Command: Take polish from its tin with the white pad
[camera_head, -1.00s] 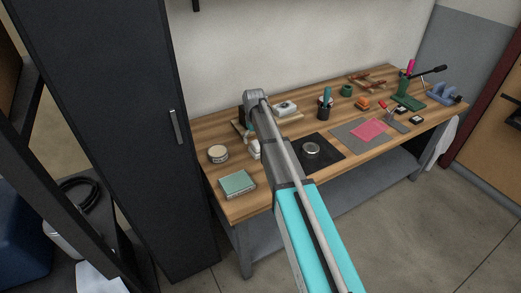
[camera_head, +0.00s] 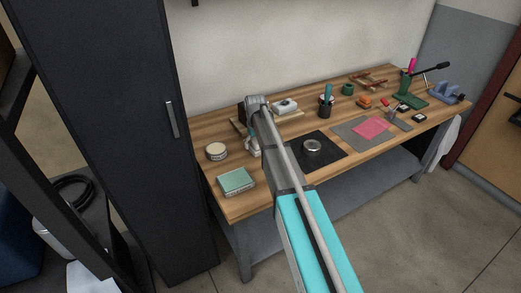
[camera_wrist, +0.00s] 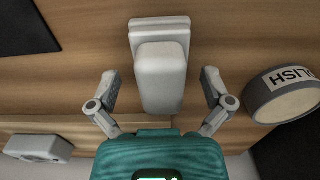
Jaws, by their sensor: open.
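The white pad (camera_wrist: 160,75), a pale block with a stepped end, lies on the wooden bench in the wrist view. My gripper (camera_wrist: 160,88) is open, with one finger on each side of the pad and a gap visible on both sides. The polish tin (camera_wrist: 285,93) stands to the right in the wrist view, its label upside down. In the head view the round tin (camera_head: 216,151) is closer to the bench's left end, left of my gripper. My arm partly hides the pad there.
A teal-topped box (camera_head: 236,181) lies at the bench's front left. A black mat (camera_head: 325,157) with a round metal piece (camera_head: 312,146) lies right of my arm. A white device (camera_head: 285,105) on a board is behind. Bare wood shows around the tin.

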